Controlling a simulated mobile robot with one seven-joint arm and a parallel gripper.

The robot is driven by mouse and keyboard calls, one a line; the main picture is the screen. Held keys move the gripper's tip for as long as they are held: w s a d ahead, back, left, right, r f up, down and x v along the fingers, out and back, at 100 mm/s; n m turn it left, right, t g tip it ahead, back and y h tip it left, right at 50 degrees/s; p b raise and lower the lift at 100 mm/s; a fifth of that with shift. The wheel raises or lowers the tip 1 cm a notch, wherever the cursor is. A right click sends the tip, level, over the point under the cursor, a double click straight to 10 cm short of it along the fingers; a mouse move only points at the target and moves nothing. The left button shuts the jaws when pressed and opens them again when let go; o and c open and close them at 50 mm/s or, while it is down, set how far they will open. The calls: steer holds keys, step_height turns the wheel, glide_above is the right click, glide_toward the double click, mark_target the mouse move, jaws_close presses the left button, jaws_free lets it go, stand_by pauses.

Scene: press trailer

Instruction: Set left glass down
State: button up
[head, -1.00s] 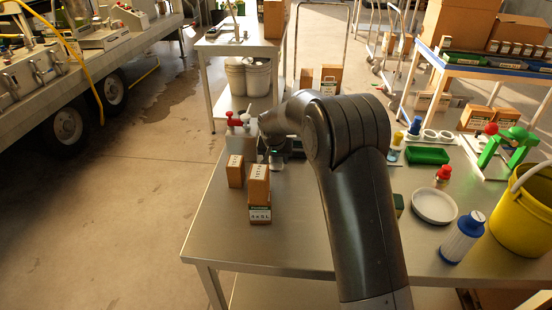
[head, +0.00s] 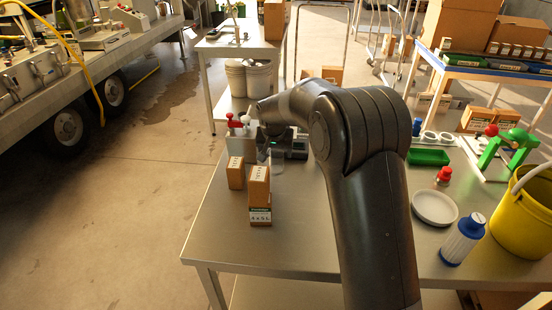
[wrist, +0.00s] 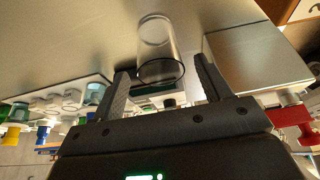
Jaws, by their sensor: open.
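A clear glass (wrist: 158,50) stands on the steel table in the wrist view, its dark rim towards me. It shows faintly in the head view (head: 277,162), behind the small cartons. My gripper (wrist: 162,68) is open, with one finger on each side of the glass's rim in the picture and a gap at both sides. I cannot tell how far the fingertips reach around it.
Two brown cartons (head: 259,193) (head: 235,172) stand left of the glass. A white plate (head: 434,208), blue-capped bottle (head: 462,239) and yellow bucket (head: 527,215) are right. The front left tabletop is clear.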

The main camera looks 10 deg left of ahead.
steer(key=v, duration=0.6)
steer(key=s+d+r, duration=1.2)
steer(key=s+d, duration=0.3)
steer(key=s, duration=0.2)
steer(key=s+d+f, duration=0.1)
steer(key=s+d, duration=0.2)
steer(key=s, duration=0.4)
steer(key=s+d+f, duration=0.1)
steer(key=s+d, duration=0.1)
steer(key=s, duration=0.5)
steer(key=s+d+f+t, duration=0.1)
steer(key=s+d, duration=0.2)
steer(key=s, duration=0.5)
steer(key=shift+d, duration=0.3)
